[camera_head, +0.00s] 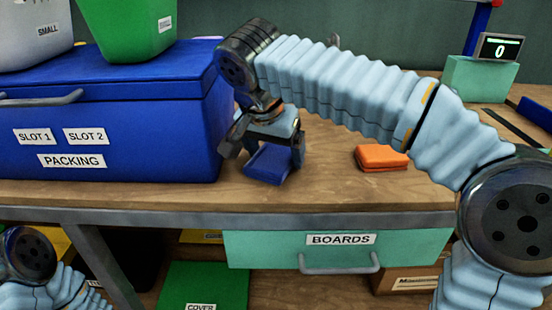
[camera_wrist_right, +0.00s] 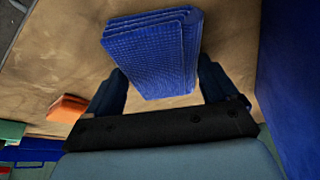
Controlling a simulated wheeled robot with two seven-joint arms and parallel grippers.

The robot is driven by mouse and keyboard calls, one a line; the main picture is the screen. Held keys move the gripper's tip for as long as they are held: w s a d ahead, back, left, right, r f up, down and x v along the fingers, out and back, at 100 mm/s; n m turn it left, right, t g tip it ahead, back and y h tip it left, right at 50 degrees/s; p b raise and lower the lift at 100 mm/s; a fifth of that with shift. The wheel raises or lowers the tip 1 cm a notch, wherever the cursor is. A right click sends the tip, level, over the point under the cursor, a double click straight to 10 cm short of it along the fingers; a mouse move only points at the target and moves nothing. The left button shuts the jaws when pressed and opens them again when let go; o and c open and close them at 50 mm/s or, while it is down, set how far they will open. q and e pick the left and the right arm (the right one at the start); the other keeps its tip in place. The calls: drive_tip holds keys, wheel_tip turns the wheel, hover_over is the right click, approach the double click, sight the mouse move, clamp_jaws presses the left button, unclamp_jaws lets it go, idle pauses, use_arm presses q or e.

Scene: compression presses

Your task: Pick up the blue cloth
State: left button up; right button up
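The blue cloth (camera_head: 266,166) is a folded stack beside the blue packing box, close to the table's front edge. My right gripper (camera_head: 268,150) is over it, pointing down, and hides part of it. In the right wrist view the cloth (camera_wrist_right: 152,52) shows its layered folds. Its near end lies between the two open fingers (camera_wrist_right: 162,80), with a visible gap on at least the left side. Whether a finger touches the cloth, I cannot tell. My left gripper is not in view; only part of my left arm shows at the lower left.
The blue packing box (camera_head: 120,130) stands close to the left of my right gripper, with a green bin (camera_head: 125,30) on top. An orange folded cloth (camera_head: 381,158) lies to the right on the wooden table (camera_head: 330,190). A boards drawer (camera_head: 340,255) is below the tabletop.

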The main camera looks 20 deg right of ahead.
drive_tip(key=c, duration=0.8)
drive_tip(key=shift+r, duration=0.65)
drive_tip(key=s+a+r, duration=0.1)
drive_tip(key=s+r, duration=0.3)
drive_tip(key=s+a+r+p, duration=0.1)
drive_tip(key=s+r, duration=0.3)
drive_tip(key=s, duration=0.1)
drive_tip(key=s+a+r+p, duration=0.1)
drive_tip(key=s+r, duration=0.2)
drive_tip(key=s, duration=0.1)
drive_tip(key=shift+s+a+r, duration=0.25)
drive_tip(key=shift+a+r, duration=0.15)
